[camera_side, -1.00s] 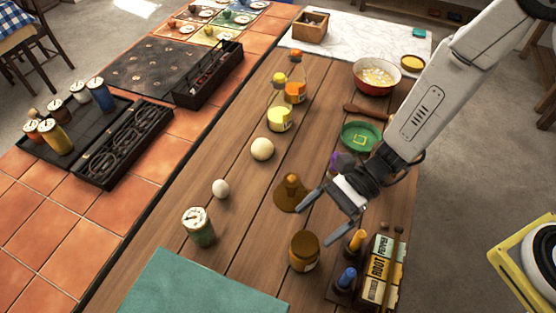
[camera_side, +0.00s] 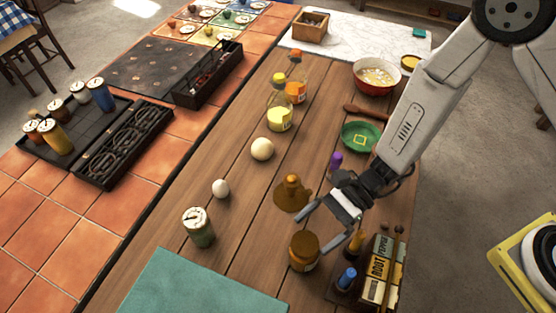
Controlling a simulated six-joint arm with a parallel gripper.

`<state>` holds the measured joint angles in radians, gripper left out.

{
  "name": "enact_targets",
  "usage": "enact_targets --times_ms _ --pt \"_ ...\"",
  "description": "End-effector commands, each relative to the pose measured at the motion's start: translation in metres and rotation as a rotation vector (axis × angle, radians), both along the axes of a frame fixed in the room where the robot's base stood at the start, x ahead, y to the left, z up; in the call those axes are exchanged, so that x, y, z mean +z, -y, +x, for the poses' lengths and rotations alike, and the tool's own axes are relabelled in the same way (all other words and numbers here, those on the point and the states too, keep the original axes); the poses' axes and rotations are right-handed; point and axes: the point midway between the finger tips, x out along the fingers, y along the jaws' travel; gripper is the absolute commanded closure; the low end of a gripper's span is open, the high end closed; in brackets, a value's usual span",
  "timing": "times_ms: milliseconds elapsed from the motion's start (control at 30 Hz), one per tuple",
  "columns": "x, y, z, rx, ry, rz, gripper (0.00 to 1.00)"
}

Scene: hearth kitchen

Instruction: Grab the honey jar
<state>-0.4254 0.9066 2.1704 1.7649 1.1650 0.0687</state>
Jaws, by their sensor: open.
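The honey jar (camera_side: 304,251) is a squat amber-brown jar with a brown lid. It stands upright on the wooden table near the front, to the right of the teal mat. My gripper (camera_side: 313,229) is open and empty. Its two fingers point down and left, just above and behind the jar in the picture. One fingertip appears close to the jar's right side; I cannot tell whether it touches.
A rack with blue (camera_side: 346,279) and orange bottles and labelled boxes (camera_side: 382,271) stands close right of the jar. A brown mound-shaped item (camera_side: 292,192) sits behind it. The teal mat (camera_side: 205,285) lies in front.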

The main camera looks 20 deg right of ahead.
Motion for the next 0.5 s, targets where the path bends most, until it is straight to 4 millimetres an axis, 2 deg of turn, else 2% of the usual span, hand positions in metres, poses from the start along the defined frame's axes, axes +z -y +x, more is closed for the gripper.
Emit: enact_targets --times_ms 367,500 --pt "-0.029 0.000 -0.001 0.000 -0.002 0.000 0.00" --pt "-0.036 -0.014 -0.004 0.004 0.001 -0.002 0.00"
